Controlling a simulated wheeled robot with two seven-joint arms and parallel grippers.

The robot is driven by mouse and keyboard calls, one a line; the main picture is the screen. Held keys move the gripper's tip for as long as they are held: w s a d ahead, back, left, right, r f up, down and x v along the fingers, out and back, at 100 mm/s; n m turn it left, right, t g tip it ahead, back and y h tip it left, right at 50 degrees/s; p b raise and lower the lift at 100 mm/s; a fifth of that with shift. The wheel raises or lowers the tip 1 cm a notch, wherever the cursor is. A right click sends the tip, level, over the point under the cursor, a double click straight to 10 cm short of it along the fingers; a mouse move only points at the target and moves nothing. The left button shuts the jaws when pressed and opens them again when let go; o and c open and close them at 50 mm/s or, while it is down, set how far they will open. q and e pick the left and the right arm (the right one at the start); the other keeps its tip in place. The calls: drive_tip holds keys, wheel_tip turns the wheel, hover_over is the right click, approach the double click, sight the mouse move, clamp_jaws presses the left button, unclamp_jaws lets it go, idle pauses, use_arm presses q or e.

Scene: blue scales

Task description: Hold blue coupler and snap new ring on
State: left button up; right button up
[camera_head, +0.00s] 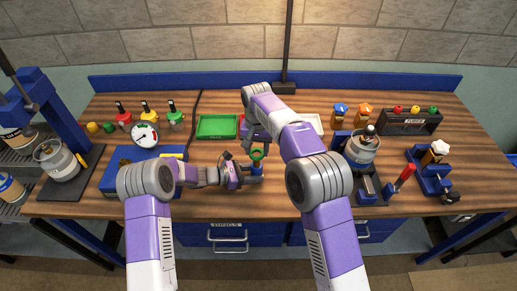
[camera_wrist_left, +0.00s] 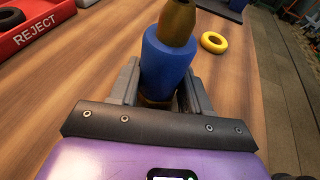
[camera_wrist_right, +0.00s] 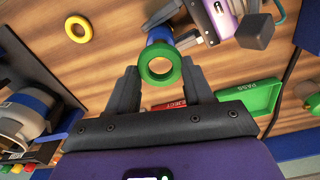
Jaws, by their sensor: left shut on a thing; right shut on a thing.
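The blue coupler (camera_wrist_left: 168,62) stands roughly upright with a brass tip (camera_wrist_left: 177,20). My left gripper (camera_wrist_left: 158,92) is shut on its lower part, low over the table. The coupler also shows in the head view (camera_head: 257,171). The green ring (camera_wrist_right: 160,66) sits between the fingertips of my right gripper (camera_wrist_right: 160,82), which is shut on it. In the head view the green ring (camera_head: 257,154) is just above the coupler. I cannot tell whether they touch. A yellow ring (camera_wrist_left: 214,42) lies flat on the table beside the coupler; it also shows in the right wrist view (camera_wrist_right: 78,29).
A green PASS tray (camera_head: 216,126) and a red REJECT tray (camera_wrist_left: 30,25) lie behind the grippers. A gauge (camera_head: 144,134) on a blue box stands left. A clear jar device (camera_head: 362,149) and a red-handled tool (camera_head: 404,176) stand right. Bare wood lies around the coupler.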

use_arm(q)
drive_tip(key=shift+s+f, duration=0.1)
drive_tip(key=shift+f, duration=0.05)
use_arm(e)
drive_tip(key=shift+f, duration=0.1)
drive_tip(key=shift+f, duration=2.05)
drive_tip(key=shift+f, duration=0.35)
drive_tip(key=o, duration=1.1)
drive_tip(key=shift+r, duration=0.1)
wheel_tip(320, 180, up, 12)
drive_tip(key=shift+f, duration=0.1)
